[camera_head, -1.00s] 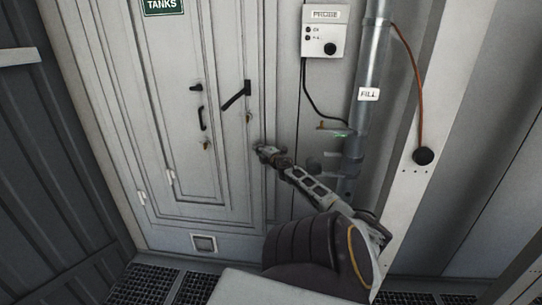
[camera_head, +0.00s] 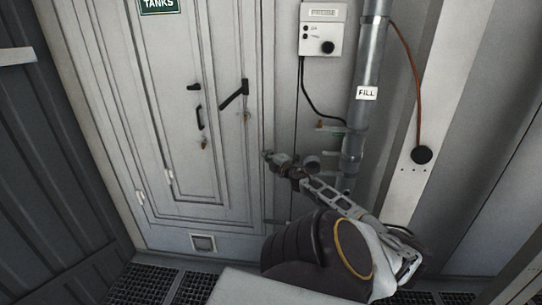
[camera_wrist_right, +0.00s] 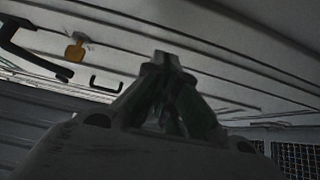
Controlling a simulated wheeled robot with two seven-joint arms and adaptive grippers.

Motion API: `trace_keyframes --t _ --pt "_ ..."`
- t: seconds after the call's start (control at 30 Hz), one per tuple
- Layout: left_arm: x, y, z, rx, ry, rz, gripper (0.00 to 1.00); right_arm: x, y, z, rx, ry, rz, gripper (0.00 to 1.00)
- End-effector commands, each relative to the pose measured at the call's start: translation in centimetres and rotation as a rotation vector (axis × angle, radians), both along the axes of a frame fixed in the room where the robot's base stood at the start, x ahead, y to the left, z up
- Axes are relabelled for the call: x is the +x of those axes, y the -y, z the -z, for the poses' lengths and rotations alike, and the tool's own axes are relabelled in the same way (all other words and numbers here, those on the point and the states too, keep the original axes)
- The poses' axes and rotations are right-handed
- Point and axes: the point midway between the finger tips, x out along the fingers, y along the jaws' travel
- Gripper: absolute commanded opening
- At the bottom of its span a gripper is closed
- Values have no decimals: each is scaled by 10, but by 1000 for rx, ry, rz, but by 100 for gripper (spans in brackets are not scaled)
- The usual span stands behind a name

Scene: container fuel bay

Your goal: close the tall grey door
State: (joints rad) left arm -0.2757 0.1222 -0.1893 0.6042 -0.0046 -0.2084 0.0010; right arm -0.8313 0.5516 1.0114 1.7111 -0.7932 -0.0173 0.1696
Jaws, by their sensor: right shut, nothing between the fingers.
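In the wrist view the gripper (camera_wrist_right: 167,75) points at the pale panel, with the lever handle (camera_wrist_right: 30,50) at upper left. My left gripper is out of view.
A FILL pipe (camera_head: 366,75) runs down the wall right of the door, close to my right arm. A probe box (camera_head: 323,32) with a black cable hangs beside it. A dark ribbed wall (camera_head: 50,170) stands at left. Dark grating (camera_head: 143,284) covers the floor.

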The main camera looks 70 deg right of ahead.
Motion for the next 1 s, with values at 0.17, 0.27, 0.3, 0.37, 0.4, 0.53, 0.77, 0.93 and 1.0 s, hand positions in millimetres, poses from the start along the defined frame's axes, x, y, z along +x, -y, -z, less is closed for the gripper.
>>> trace_keyframes --t 0.17,0.27,0.3,0.37,0.4,0.53,0.77,0.93,1.0 --pt "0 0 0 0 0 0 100 -12 -12 1 1 -2 -2 0" --pt "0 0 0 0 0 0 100 -16 -16 0 1 -2 -3 0" --pt "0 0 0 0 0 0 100 -17 -18 0 1 -2 -3 0" --pt "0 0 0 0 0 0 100 -18 -19 0 1 -1 -4 0" --pt "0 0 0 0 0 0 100 -19 -20 0 1 -1 -4 0" --pt "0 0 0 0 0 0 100 -19 -21 0 1 -2 -4 0" --pt "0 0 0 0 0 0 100 -19 -20 0 1 -2 -4 0" --pt "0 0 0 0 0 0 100 -19 -20 0 1 -2 -4 0" --pt "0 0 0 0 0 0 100 -19 -20 0 1 -2 -4 0"
